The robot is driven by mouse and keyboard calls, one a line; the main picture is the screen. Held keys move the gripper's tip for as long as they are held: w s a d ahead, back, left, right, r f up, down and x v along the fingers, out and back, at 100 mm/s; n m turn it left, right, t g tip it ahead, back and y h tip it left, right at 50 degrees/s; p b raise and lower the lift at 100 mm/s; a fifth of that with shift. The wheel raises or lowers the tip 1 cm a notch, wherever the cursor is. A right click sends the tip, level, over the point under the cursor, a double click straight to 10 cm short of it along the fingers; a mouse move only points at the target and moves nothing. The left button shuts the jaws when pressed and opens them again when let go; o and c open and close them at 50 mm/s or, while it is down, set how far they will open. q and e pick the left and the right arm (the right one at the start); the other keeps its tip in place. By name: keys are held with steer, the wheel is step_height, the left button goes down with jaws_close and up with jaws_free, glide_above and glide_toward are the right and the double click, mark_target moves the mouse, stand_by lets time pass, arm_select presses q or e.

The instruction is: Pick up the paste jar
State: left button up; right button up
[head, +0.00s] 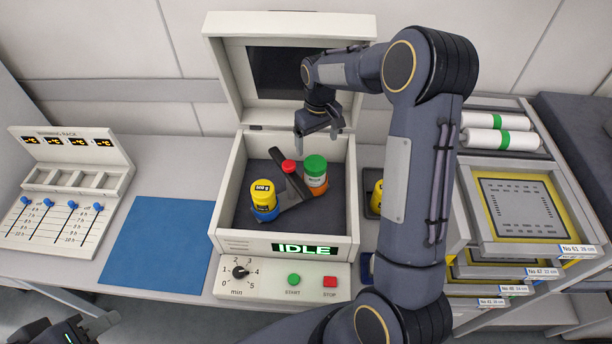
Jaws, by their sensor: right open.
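Two jars sit in holders inside the open machine box (229,200). One jar (263,190) is yellow with a printed weight label and a blue holder, at the left. The other jar (315,174) has a green lid, a white label and an orange holder, at the right. I cannot tell which is the paste jar. My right gripper (318,137) is open and empty, pointing down above the back of the box, behind and above the green-lidded jar. My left gripper (62,332) is partly in view at the bottom left corner; its fingers are unclear.
A dark arm with a red hub (289,166) lies between the jars. The box lid (221,70) stands raised behind. Another yellow item (377,196) is partly hidden behind my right arm. A blue mat (155,243) lies clear at left, beside the warming rack (75,180). Trolley drawers (520,213) stand right.

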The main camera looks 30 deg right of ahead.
mark_target(315, 163)
steer(key=shift+w+f, duration=0.25)
steer(key=shift+f, duration=0.2)
step_height(315, 163, down, 12)
steer(key=b, duration=0.8)
steer(key=shift+r, duration=0.1)
steer(key=shift+r, duration=0.1)
steer(key=shift+c, duration=0.2)
steer(key=c, duration=1.5)
